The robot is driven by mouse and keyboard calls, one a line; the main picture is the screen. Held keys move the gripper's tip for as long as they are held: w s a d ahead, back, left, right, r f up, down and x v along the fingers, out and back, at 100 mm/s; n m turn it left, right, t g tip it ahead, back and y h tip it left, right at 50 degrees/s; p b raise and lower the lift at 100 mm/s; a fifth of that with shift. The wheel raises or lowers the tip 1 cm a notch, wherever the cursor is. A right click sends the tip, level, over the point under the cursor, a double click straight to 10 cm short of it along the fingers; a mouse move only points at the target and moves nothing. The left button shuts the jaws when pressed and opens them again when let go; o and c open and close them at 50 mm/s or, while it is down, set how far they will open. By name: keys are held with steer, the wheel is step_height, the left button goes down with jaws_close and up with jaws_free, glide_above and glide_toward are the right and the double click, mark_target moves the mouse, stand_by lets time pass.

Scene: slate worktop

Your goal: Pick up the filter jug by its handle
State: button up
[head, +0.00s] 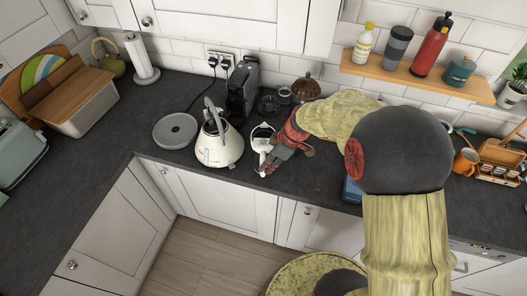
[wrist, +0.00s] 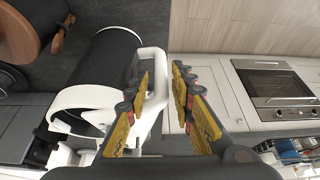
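The filter jug (head: 262,133) stands on the slate worktop near its front edge, with a white rim and handle. In the wrist view the jug (wrist: 98,65) has a dark body, and its white handle (wrist: 158,92) is a loop on its right side. My gripper (head: 273,163) is at the jug's right front. In the wrist view my gripper (wrist: 161,70) is open, with the handle's outer bar between its fingers. The left finger overlaps the loop's opening; the right finger is outside, with a gap to the bar. Whether the left finger touches is unclear.
A cream kettle (head: 218,142) stands just left of the jug, with a grey round plate (head: 175,131) beyond it. A dark coffee machine (head: 243,88) and a brown-lidded pot (head: 306,88) stand behind. A wooden shelf (head: 420,79) hangs at the right.

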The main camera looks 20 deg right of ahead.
mark_target(264, 174)
steer(key=x, duration=0.5)
steer(key=shift+s+d+f, duration=0.1)
steer(key=shift+d+f, duration=0.05)
jaws_close()
stand_by(0.8)
